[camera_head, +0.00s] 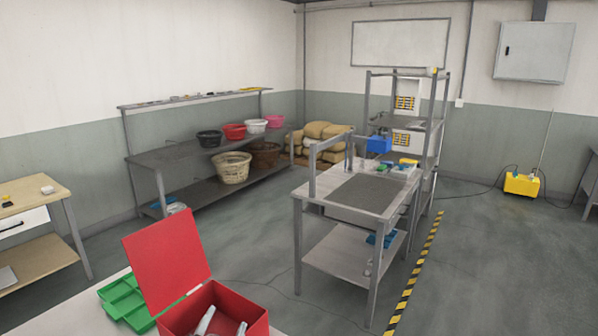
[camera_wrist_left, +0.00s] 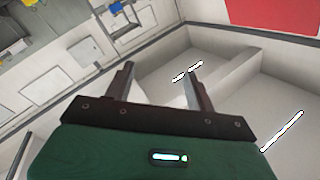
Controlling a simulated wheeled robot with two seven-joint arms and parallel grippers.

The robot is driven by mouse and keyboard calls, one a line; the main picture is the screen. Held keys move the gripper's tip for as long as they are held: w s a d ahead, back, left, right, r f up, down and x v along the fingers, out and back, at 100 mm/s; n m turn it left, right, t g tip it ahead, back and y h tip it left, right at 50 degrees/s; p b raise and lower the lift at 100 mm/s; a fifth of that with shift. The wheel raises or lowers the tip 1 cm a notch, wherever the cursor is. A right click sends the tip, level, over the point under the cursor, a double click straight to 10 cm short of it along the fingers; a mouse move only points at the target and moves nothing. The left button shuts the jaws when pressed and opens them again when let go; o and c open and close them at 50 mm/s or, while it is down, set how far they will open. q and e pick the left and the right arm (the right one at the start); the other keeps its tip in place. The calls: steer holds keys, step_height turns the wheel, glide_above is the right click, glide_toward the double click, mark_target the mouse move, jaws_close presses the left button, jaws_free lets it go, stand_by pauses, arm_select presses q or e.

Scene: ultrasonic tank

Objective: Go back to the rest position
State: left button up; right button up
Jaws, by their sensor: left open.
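My left gripper (camera_wrist_left: 160,70) shows in the left wrist view. Its two dark fingers stand apart with nothing between them. Behind the fingertips are pale grey walls and flat surfaces, apart from the fingers as far as I can tell. Neither gripper nor arm shows in the head view, and my right gripper is in no view. In the head view, a red box (camera_head: 250,317) with its lid (camera_head: 166,262) raised stands at the near edge on a pale table (camera_head: 75,318). Some light-coloured items (camera_head: 205,320) lie inside it.
A green tray (camera_head: 122,300) lies beside the red box. Beyond are a grey workbench (camera_head: 330,248), a shelf with bowls (camera_head: 190,158), a wooden table (camera_head: 40,203) and a yellow unit (camera_head: 521,184). Open floor lies between them, with a striped line (camera_head: 415,275).

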arm_select(q)
steer(key=s+a+f+n+g+y, duration=0.25)
steer(key=s+f+g, duration=0.2)
steer(key=f, duration=0.25)
steer(key=s+a+f+n+g+y, duration=0.1)
steer(key=s+a+f+n+g, duration=0.15)
steer(key=s+a+f, duration=0.35)
steer(key=s+f+n+g+h, duration=0.1)
steer(key=s+f+g, duration=0.3)
steer(key=s, duration=0.5)
steer(key=s+f+g, duration=0.4)
steer(key=s+f, duration=0.1)
steer(key=s, duration=0.3)
step_height(320, 180, down, 31)
steer(key=g, duration=0.1)
steer(key=s+a+f+g, duration=0.1)
steer(key=s+a+f, duration=0.2)
steer(key=s+f, duration=1.6)
steer(key=shift+s+f+g, duration=0.25)
steer(key=shift+s+g, duration=0.05)
steer(key=shift+s, duration=0.1)
steer(key=shift+c, duration=0.4)
steer(key=c, duration=0.3)
steer(key=shift+w+d+m, duration=0.1)
steer(key=shift+w+m, duration=0.05)
steer(key=shift+m, duration=0.15)
